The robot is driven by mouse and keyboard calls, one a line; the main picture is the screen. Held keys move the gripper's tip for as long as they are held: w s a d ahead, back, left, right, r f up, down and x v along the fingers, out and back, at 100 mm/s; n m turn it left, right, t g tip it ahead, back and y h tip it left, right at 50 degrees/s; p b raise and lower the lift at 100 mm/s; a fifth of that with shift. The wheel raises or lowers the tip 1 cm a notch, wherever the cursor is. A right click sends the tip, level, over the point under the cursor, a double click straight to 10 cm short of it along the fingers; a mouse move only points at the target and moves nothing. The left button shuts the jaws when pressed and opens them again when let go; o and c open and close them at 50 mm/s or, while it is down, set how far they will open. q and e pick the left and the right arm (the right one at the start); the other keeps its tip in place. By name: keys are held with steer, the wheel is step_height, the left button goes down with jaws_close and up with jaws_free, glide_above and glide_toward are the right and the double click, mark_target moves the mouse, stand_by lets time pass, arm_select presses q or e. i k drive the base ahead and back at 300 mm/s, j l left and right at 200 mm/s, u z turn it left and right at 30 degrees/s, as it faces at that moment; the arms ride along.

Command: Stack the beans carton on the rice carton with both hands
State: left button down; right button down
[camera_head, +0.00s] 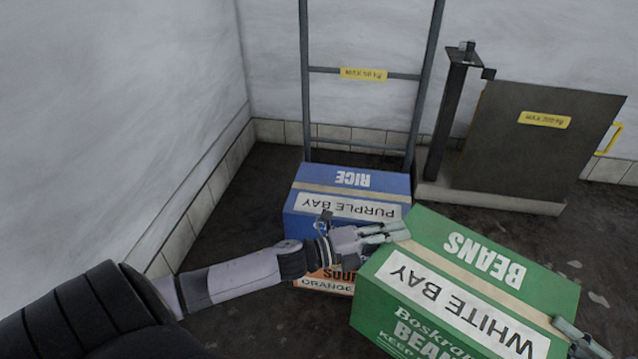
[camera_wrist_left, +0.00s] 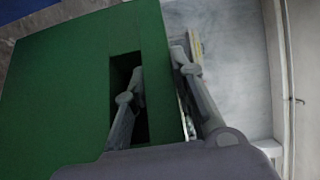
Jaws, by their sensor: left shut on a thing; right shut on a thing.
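The green beans carton (camera_head: 465,275) is held tilted between my two grippers, in front of and right of the blue rice carton (camera_head: 350,183). My left gripper (camera_head: 385,230) is shut on its left side near the top edge. In the left wrist view, one finger of that gripper (camera_wrist_left: 155,85) goes into a dark hand slot and the other lies outside the wall of the beans carton (camera_wrist_left: 60,95). My right gripper (camera_head: 575,340) is shut on the right end of the beans carton, partly cut off by the frame. The rice carton has a "PURPLE BAY" label.
The rice carton rests on an orange-labelled soup carton (camera_head: 325,284), partly hidden by my arm. They stand before a hand truck (camera_head: 425,85) marked "MAX 50 kg". A platform scale or cart (camera_head: 540,140) stands at the back right. A white wall (camera_head: 110,110) bounds the left.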

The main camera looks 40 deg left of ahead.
mark_target(351, 191)
steer(key=u, duration=0.95)
